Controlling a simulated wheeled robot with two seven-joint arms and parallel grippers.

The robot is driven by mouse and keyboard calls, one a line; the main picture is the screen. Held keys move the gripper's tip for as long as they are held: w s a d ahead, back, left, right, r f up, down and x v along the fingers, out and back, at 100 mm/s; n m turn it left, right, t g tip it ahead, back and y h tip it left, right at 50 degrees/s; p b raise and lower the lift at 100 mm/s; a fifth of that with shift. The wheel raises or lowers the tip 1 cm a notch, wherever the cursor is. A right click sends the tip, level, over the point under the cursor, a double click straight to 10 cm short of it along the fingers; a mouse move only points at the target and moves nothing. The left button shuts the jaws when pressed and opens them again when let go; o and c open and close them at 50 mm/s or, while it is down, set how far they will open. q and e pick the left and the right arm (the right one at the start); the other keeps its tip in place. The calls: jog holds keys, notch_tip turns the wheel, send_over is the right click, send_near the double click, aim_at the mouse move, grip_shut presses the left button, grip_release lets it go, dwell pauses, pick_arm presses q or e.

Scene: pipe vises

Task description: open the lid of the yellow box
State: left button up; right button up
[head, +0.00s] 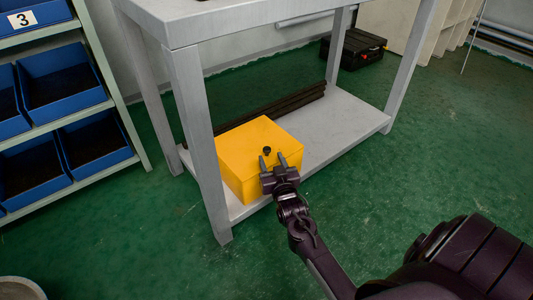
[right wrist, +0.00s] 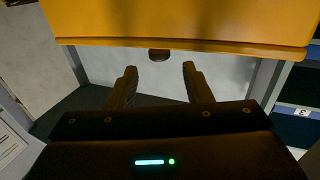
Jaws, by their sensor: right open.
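The yellow box (head: 238,160) sits on the lower shelf of a grey table, and its lid looks shut. A small dark knob (head: 267,151) shows at the lid's near side. My right gripper (head: 272,160) is at the near side of the box, open, with its fingertips just short of the knob. In the right wrist view, the yellow box (right wrist: 180,22) fills the top, and the dark knob (right wrist: 159,55) shows beyond and between the two spread fingers of the right gripper (right wrist: 160,76). Nothing is between the fingers. My left gripper is not in view.
The grey table's front leg (head: 200,140) stands close to the left of the box. Dark bars (head: 275,108) lie behind the box on the lower shelf (head: 335,130). A rack with blue bins (head: 62,75) stands at left.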

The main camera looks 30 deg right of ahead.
aim_at(268, 152)
jog(key=b+x, duration=0.1)
jog(key=x, duration=0.1)
jog(key=b+x, duration=0.1)
jog(key=x, duration=0.2)
jog(key=shift+w+f+b, duration=0.1)
jog(key=shift+f+b, duration=0.1)
jog(key=shift+b, duration=0.2)
jog(key=shift+w+d+r, duration=0.15)
jog(key=shift+w+d, duration=0.05)
jog(key=shift+w, duration=0.15)
jog(key=shift+c, duration=0.5)
grip_shut()
